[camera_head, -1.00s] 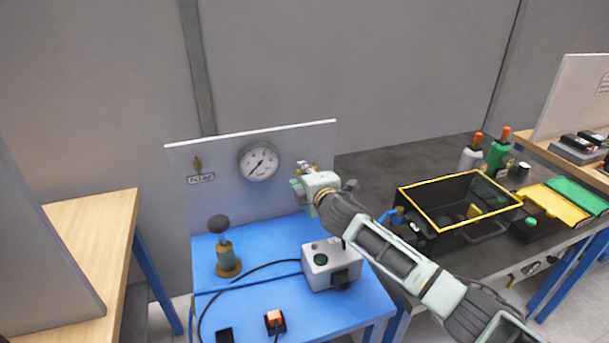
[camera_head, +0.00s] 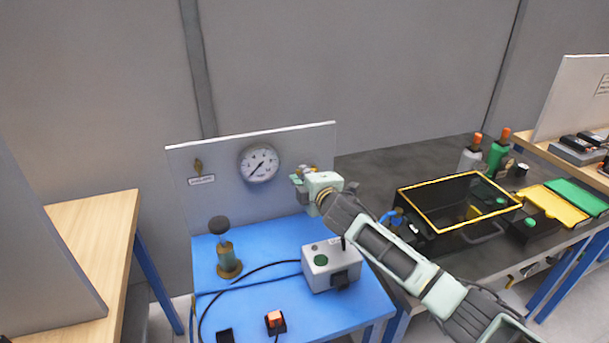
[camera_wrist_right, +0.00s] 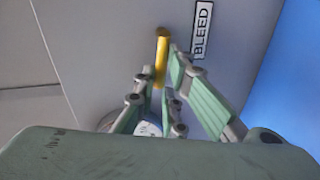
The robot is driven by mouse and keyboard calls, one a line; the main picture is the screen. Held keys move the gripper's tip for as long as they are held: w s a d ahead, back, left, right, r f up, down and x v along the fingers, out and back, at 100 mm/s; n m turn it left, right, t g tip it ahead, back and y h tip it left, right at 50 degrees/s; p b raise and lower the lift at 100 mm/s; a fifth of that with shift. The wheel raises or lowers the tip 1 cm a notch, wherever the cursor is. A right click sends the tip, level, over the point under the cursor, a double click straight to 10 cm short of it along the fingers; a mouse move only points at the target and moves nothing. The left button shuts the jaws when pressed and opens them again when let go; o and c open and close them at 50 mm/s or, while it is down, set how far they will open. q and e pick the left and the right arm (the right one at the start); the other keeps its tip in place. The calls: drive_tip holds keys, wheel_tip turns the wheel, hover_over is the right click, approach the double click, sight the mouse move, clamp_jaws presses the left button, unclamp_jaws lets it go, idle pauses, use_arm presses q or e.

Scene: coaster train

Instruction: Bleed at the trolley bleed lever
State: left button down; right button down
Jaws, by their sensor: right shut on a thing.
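The bleed lever is a yellow bar (camera_wrist_right: 162,48) on the grey panel (camera_head: 225,145), beside a label reading BLEED (camera_wrist_right: 202,30) in the right wrist view. My right gripper (camera_wrist_right: 161,70) is shut on the lever, with fingers on both sides of it. In the head view my right gripper (camera_head: 298,181) is at the panel's right part and mostly hides the lever. A round pressure gauge (camera_head: 258,163) is on the panel to its left; its needle points to the lower left. My left gripper is not in view.
Right stands a dark bench with a yellow-rimmed crate (camera_head: 450,228) and bottles (camera_head: 497,155).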

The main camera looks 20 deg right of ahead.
drive_tip(key=r+m+p, duration=0.1)
drive_tip(key=m+y+p, duration=0.1)
drive_tip(key=m, duration=0.1)
drive_tip(key=shift+d+r+m, duration=0.3)
drive_tip(key=shift+d+r, duration=0.1)
drive_tip(key=shift+d+r+m+y+p, duration=0.15)
drive_tip(key=shift+d+r+m+y, duration=0.05)
drive_tip(key=shift+m, duration=0.35)
drive_tip(key=shift+d+r+m+y+p, duration=0.15)
drive_tip(key=shift+m+y, duration=0.05)
drive_tip(key=shift+m, duration=0.35)
drive_tip(key=shift+d+r+m+y, duration=0.2)
drive_tip(key=shift+d+m+y, duration=0.1)
drive_tip(key=shift+m, duration=0.5)
drive_tip(key=m, duration=0.1)
drive_tip(key=d+m+t+b, duration=0.1)
drive_tip(key=m, duration=0.1)
drive_tip(key=shift+d+r, duration=0.1)
drive_tip(key=shift+r, duration=0.1)
drive_tip(key=shift+w+d+r+m+t+y+b, duration=0.15)
drive_tip(key=shift+d+m+b, duration=0.2)
drive_tip(key=shift+m, duration=0.4)
drive_tip(key=shift+s+d+f+m+t+y+b, duration=0.1)
drive_tip(key=shift+d+m+b, duration=0.1)
drive_tip(key=shift+m+b, duration=0.35)
drive_tip(key=shift+w+d+r+m+t+y+b, duration=0.15)
drive_tip(key=shift+d+m+b, duration=0.1)
drive_tip(key=shift+m, duration=0.65)
drive_tip(key=shift+s+f, duration=0.1)
